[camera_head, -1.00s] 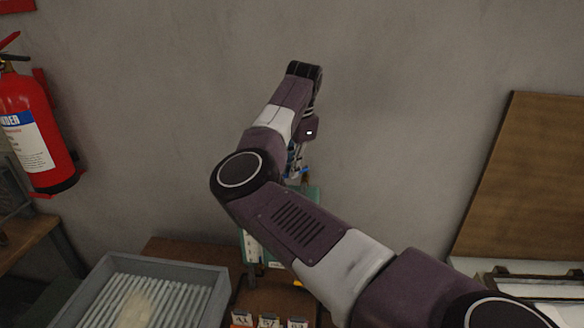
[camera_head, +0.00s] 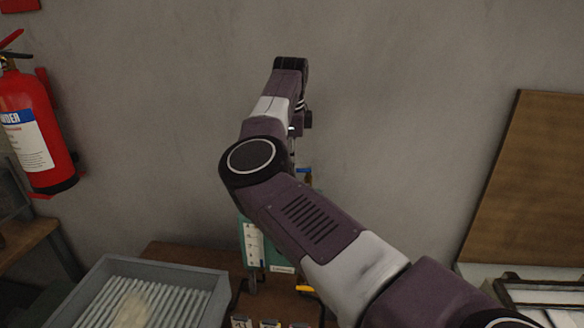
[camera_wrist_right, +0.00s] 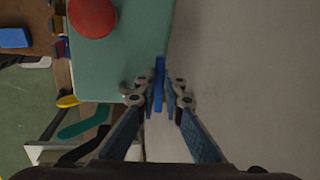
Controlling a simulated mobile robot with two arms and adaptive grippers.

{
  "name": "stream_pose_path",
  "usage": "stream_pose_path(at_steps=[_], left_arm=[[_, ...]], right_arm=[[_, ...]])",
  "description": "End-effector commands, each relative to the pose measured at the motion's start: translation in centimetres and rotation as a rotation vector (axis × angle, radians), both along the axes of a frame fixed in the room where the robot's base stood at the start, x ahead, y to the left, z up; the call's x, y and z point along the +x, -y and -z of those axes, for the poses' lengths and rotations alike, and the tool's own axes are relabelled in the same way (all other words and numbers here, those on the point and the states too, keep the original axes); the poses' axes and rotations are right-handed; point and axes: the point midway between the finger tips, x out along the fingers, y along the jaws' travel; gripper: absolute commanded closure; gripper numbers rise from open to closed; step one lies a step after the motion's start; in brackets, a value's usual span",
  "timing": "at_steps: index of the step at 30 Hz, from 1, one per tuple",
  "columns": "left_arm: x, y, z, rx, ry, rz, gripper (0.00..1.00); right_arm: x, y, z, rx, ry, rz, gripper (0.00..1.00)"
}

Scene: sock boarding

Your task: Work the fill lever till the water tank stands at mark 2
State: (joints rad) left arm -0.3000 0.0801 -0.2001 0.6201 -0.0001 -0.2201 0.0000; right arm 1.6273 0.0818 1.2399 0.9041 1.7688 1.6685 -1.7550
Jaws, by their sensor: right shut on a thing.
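The green machine (camera_head: 270,252) stands against the wall, partly hidden behind my right arm. A white gauge strip with marks (camera_head: 252,243) is on its front; I cannot read the water level. In the right wrist view, my right gripper (camera_wrist_right: 161,90) is shut on a narrow blue lever (camera_wrist_right: 160,68) beside the edge of the green casing (camera_wrist_right: 125,55). A round red part (camera_wrist_right: 92,17) is on that casing. In the head view a small blue piece (camera_head: 304,171) shows beside my arm, and the fingertips are hidden. My left gripper is not in view.
A grey tray with ribbed bottom (camera_head: 222,290) is at the lower left. A yellow part (camera_head: 305,288) lies below the machine, with small cards at the bottom edge. A fire extinguisher (camera_head: 35,130) hangs at left. A brown board (camera_head: 530,180) leans at right.

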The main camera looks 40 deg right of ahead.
Motion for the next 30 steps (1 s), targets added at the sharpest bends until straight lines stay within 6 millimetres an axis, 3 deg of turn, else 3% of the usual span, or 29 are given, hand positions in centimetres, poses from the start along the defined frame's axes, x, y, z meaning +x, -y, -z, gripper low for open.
stream_pose_path(at_steps=[9,24,25,30], left_arm=[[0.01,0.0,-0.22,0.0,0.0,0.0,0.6],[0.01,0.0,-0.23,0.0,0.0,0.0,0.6],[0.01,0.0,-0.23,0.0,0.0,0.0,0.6],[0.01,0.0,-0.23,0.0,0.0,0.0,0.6]], right_arm=[[0.43,0.51,-0.22,-0.003,0.004,0.114,1.0],[0.47,0.62,-0.22,-0.004,0.005,0.136,1.0],[0.47,0.62,-0.23,-0.004,0.005,0.136,0.88],[0.46,0.55,-0.15,-0.003,0.003,0.134,0.73]])
